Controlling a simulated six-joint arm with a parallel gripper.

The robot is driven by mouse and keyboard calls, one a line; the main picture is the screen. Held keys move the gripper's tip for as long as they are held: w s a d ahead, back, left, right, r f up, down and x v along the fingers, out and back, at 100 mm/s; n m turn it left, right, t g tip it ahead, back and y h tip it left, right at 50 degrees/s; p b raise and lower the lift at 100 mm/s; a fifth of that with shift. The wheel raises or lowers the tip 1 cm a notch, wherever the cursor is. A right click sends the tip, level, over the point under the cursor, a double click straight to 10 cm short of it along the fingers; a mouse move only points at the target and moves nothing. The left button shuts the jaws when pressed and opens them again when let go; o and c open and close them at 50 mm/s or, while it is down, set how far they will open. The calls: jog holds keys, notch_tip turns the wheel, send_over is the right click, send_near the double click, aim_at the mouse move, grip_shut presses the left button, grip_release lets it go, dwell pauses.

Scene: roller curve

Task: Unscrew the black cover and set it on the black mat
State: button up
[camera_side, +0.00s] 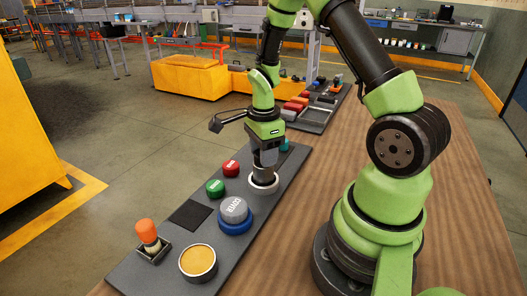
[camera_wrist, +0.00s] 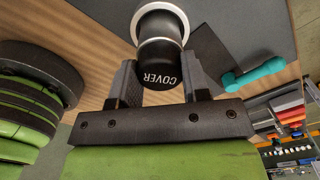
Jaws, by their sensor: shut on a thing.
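The black cover (camera_wrist: 158,62), with white COVER lettering, stands upright at the white ring (camera_wrist: 160,12) in the wrist view. In the side view the cover (camera_side: 263,174) shows below my gripper (camera_side: 265,160), at the pale ring (camera_side: 263,187). My gripper (camera_wrist: 160,70) is shut on the cover from both sides. I cannot tell whether the thread is loose. A black square mat (camera_side: 190,215) lies bare on the grey panel at the front left. A dark patch (camera_wrist: 212,52) also lies right of the cover in the wrist view.
A red button-like part (camera_side: 231,168), a green one (camera_side: 215,188) and a grey lettered lid on a blue base (camera_side: 234,212) stand near the cover. An orange-topped part (camera_side: 147,232) and a yellow-topped jar (camera_side: 198,262) are at the front. A teal part (camera_wrist: 252,75) lies close by.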

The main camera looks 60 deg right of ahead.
jog(key=shift+n, duration=0.6)
jog(key=n, duration=0.3)
jog(key=shift+n, duration=0.4)
jog(key=n, duration=0.3)
jog(key=shift+n, duration=0.3)
jog(key=shift+n, duration=1.2)
jog(key=n, duration=0.5)
